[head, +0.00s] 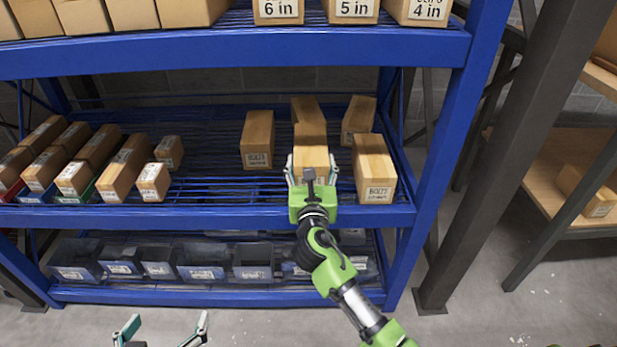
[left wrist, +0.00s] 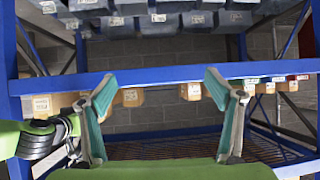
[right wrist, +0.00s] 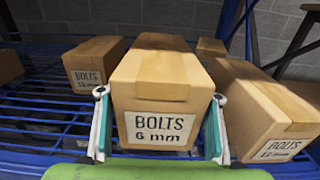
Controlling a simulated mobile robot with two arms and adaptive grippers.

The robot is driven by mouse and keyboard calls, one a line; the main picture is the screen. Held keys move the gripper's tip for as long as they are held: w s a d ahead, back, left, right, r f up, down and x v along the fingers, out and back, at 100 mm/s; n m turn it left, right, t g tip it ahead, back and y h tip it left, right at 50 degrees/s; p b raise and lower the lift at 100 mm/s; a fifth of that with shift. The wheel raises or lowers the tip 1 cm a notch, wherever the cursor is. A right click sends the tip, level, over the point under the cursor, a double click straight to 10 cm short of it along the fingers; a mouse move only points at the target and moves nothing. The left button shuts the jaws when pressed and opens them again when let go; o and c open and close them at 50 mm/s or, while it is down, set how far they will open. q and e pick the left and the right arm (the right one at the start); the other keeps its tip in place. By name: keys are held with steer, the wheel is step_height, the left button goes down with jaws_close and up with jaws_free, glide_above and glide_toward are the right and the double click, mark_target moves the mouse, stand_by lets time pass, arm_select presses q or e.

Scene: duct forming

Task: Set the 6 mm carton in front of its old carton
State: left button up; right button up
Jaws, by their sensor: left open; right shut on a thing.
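A tan carton labelled "BOLTS 6 mm" (right wrist: 160,75) fills the middle of the right wrist view. In the head view this carton (head: 311,158) is at the front of the middle shelf. My right gripper (head: 311,175) is shut on it, one finger on each side. Directly behind it stands another tan carton (head: 306,106), whose top also shows in the right wrist view (right wrist: 162,41); its label is hidden. I cannot tell whether the held carton rests on the shelf. My left gripper (head: 162,332) is open and empty, low in front of the rack; its spread fingers show in the left wrist view (left wrist: 163,88).
A bolts carton (head: 375,180) stands close on the right, with another (head: 358,118) behind it. One carton (head: 257,140) stands to the left across a bare gap of blue wire shelf (head: 217,165). Several cartons crowd the shelf's left end. A blue upright (head: 455,130) bounds the right.

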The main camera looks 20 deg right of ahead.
steer(key=shift+w+a+f+b, duration=0.15)
steer(key=shift+f+b, duration=0.3)
steer(key=shift+f, duration=0.15)
steer(key=shift+w+a+f+b, duration=0.1)
steer(key=shift+w+f+b, duration=0.05)
steer(key=shift+f+b, duration=0.35)
arm_select(q)
steer(key=w+d+r+t+h, duration=0.1)
steer(key=w+r+t, duration=0.1)
steer(key=r, duration=0.5)
steer(key=w+d+r+t+h, duration=0.1)
steer(key=w+d+r+t, duration=0.1)
steer(key=r+t, duration=0.3)
steer(key=shift+w+r+b, duration=0.25)
steer(key=shift+r+b, duration=0.15)
steer(key=shift+r, duration=0.45)
arm_select(e)
steer(key=shift+f, duration=0.7)
arm_select(q)
steer(key=shift+r, duration=0.1)
arm_select(e)
steer(key=shift+f, duration=0.1)
steer(key=o, duration=1.4)
steer(key=shift+f, duration=0.1)
arm_select(q)
steer(key=shift+r+t+h, duration=0.1)
steer(key=shift+t+h, duration=0.2)
